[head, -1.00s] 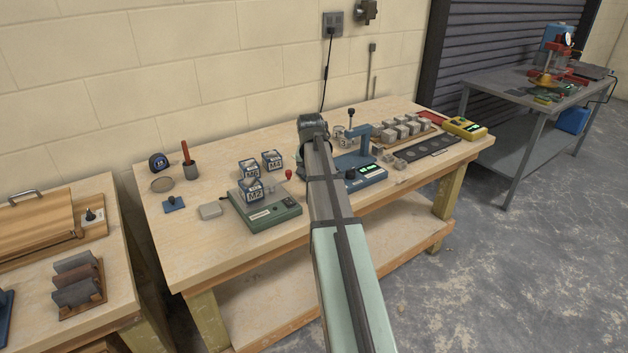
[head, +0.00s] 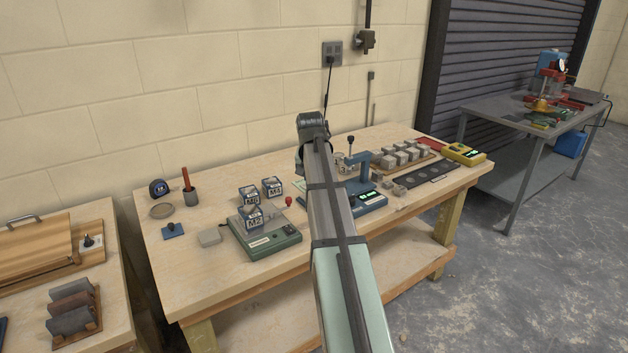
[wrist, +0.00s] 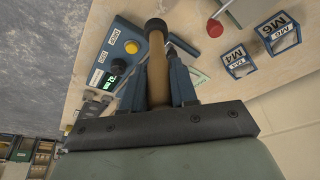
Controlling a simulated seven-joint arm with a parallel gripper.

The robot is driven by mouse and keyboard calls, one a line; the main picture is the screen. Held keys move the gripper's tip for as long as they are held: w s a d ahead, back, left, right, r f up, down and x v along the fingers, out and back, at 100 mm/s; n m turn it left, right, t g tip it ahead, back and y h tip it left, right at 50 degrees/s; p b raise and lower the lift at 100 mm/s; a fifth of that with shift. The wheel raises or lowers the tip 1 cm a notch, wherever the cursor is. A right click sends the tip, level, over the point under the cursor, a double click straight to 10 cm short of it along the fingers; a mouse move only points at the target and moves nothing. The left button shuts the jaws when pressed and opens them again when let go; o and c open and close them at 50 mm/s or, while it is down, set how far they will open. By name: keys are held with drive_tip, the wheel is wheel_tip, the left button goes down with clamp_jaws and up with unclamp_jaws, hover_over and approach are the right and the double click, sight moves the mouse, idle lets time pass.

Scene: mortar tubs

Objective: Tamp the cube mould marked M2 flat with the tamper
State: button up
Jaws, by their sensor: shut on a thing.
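The mould marked M2 (head: 252,218) sits on the green machine (head: 268,242) at the left-centre of the bench. Behind it stand the moulds M6 (head: 249,195) and M4 (head: 272,187), which also show at the upper right of the wrist view. My gripper (wrist: 158,80) is shut on the tamper (wrist: 157,66), a brown shaft with a dark round end pointing away from the wrist. In the head view my arm hides the fingers and the tamper. M2 is not in the wrist view.
A blue device (head: 368,202) with a lit display stands beside my arm; its yellow button shows in the wrist view. A red knob (head: 289,201) stands up by the green machine. Grey cubes (head: 402,155) lie at the right. The bench's front left is mostly clear.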

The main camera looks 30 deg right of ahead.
clamp_jaws()
drive_tip(key=shift+w+a, duration=0.15)
drive_tip(key=shift+a, duration=0.2)
drive_tip(key=w+a+r+n+y, duration=0.1)
drive_tip(key=w+a+r+n, duration=0.1)
drive_tip(key=a, duration=0.4)
drive_tip(key=w+a+r+n, duration=0.2)
drive_tip(key=w+a+n, duration=0.1)
drive_tip(key=a, duration=0.3)
drive_tip(key=w+a+r+n+t+y, duration=0.1)
drive_tip(key=w+a+r+n, duration=0.1)
drive_tip(key=a, duration=0.4)
drive_tip(key=shift+w+r+n+y, duration=0.2)
drive_tip(key=shift+w+n+y, duration=0.1)
drive_tip(key=shift+w+n, duration=0.6)
